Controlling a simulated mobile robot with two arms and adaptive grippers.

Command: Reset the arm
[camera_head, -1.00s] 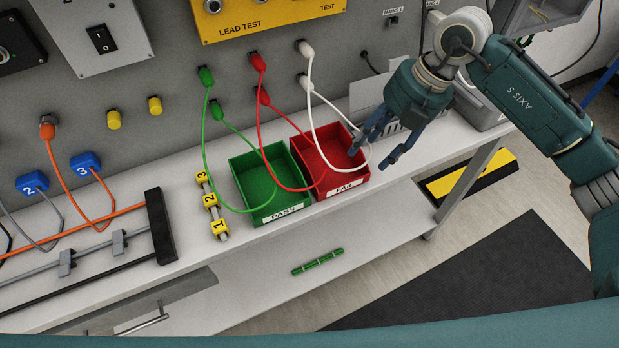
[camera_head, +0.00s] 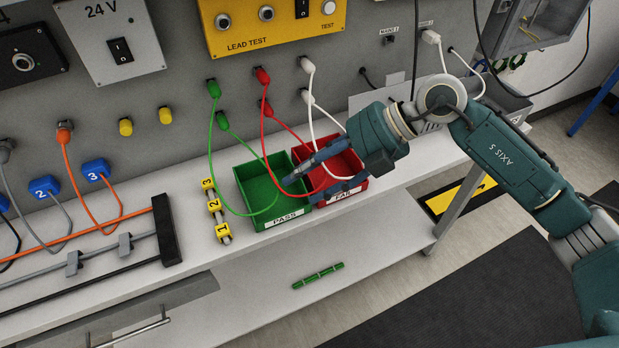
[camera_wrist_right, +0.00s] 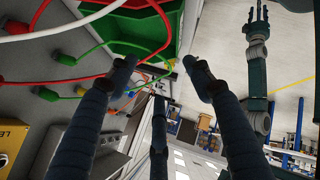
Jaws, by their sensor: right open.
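My right arm comes in from the right in the head view. Its gripper (camera_head: 299,188) is open and points left, with its fingers over the red FAIL bin (camera_head: 352,192) and the tips near the green PASS bin (camera_head: 287,222). In the right wrist view the fingers of this gripper (camera_wrist_right: 160,72) are spread with nothing between them. The green bin (camera_wrist_right: 172,50) shows beyond them. My left gripper (camera_wrist_right: 258,14) shows small at the top right of the right wrist view, with its fingers apart and empty. It is not in the head view.
Green, red and white leads (camera_head: 312,78) loop from the wall panel near the right gripper. A yellow numbered strip (camera_head: 215,212) lies left of the green bin. A cable rack with a black end bar (camera_head: 167,230) is at left. A green object (camera_head: 318,276) lies on the lower shelf.

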